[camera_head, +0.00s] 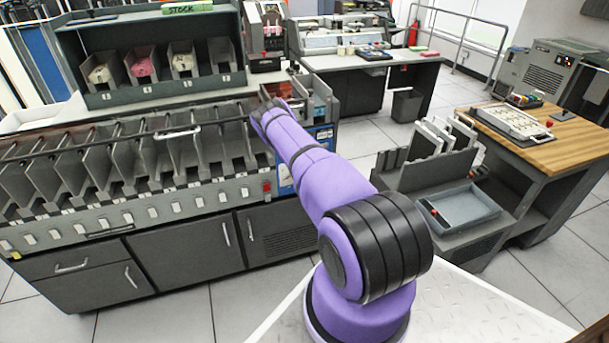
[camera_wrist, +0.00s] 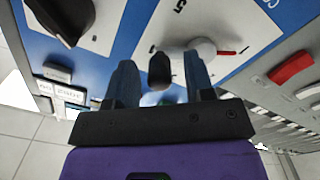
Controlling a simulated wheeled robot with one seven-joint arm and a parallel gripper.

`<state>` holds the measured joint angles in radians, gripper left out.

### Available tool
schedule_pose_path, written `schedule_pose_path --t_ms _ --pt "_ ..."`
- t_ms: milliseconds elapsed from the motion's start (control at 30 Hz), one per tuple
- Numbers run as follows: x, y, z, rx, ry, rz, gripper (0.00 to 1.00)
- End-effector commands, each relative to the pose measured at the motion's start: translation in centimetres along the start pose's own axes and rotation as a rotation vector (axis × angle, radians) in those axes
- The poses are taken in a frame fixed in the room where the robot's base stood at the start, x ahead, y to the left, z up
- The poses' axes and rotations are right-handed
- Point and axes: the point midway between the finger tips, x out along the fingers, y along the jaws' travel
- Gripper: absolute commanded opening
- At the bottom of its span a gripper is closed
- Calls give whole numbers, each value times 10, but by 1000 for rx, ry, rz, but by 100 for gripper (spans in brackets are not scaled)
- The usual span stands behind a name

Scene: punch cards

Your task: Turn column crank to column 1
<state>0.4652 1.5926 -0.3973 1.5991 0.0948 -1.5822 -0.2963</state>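The column crank shows in the wrist view as a pale round hub (camera_wrist: 204,48) with a red pointer (camera_wrist: 227,52) and a black handle knob (camera_wrist: 160,70). It sits on a white dial plate (camera_wrist: 215,20) on a blue panel. A "5" is readable on the plate; the number nearest the pointer is unclear. My gripper (camera_wrist: 160,64) has its two fingers apart, one on each side of the black knob, with visible gaps. In the head view my purple arm reaches the right end of the sorter (camera_head: 140,205). The crank is hidden there.
A second black knob (camera_wrist: 62,18) and a red button (camera_wrist: 292,67) flank the dial in the wrist view. In the head view the blue panel (camera_head: 284,178) is partly covered by my arm. A wood-topped desk (camera_head: 560,150) stands right; tiled floor lies between.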

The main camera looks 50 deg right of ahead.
Motion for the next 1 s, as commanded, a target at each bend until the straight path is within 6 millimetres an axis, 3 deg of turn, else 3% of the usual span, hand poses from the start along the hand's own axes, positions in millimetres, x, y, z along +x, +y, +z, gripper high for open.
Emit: schedule_pose_path --t_ms 267,700,1000 --pt "-5 0 0 0 -1 0 49" --pt "-80 0 1 1 -3 -1 49" --pt "-107 0 0 1 -1 0 49"
